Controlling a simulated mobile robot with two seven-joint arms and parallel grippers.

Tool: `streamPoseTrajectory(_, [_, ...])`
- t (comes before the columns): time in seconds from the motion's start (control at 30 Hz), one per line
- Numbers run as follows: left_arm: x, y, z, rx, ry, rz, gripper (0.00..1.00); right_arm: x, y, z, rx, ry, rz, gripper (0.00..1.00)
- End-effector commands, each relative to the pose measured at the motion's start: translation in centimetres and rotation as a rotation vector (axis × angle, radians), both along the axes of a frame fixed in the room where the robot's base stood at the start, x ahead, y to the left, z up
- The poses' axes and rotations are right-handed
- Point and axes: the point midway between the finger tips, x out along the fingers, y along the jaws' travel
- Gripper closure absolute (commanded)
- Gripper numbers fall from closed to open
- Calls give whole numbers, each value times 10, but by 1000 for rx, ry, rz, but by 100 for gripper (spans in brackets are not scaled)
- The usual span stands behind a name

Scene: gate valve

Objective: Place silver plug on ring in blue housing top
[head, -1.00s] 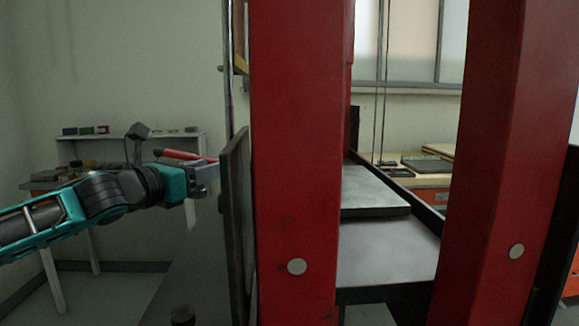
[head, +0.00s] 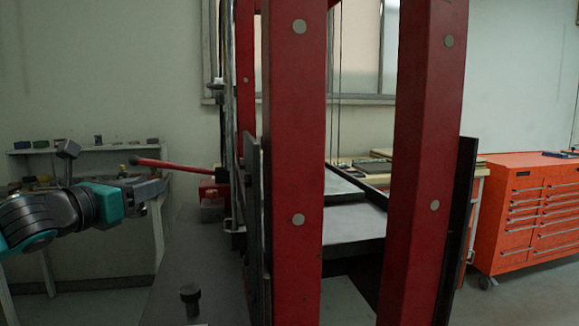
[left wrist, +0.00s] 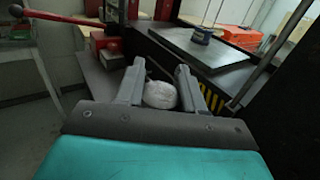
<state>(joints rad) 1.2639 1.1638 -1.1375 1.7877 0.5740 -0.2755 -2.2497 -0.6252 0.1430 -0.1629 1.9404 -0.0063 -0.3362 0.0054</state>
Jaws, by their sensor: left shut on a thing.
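My left gripper (head: 152,187) is at the left of the head view, beside the red press frame. In the left wrist view, its two fingers (left wrist: 160,88) are shut on the silver plug (left wrist: 160,95), a pale rounded piece. The plug cannot be made out in the head view. In the left wrist view, a small blue piece with a pale top, seemingly the blue housing (left wrist: 203,36), stands on a grey plate beyond the fingers, apart from the plug. The ring in it is too small to tell. My right gripper is not in view.
Red press posts (head: 292,150) stand just right of my left arm. A red lever (head: 172,165) reaches out behind the gripper. A dark bench (head: 195,260) with a black knob (head: 190,295) lies below. An orange tool cabinet (head: 525,215) stands at the right.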

Motion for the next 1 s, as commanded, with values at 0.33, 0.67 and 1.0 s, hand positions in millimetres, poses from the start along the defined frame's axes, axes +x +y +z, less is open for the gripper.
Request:
streamPoseTrajectory(0.33, [-36, -19, -34, 3, 8, 61, 100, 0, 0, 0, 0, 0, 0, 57])
streamPoseTrajectory(0.67, [-110, -55, -95, -6, 7, 199, 100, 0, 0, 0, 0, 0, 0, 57])
streamPoseTrajectory(1.0, [-178, -87, -154, -8, 6, 344, 100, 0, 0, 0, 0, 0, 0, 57])
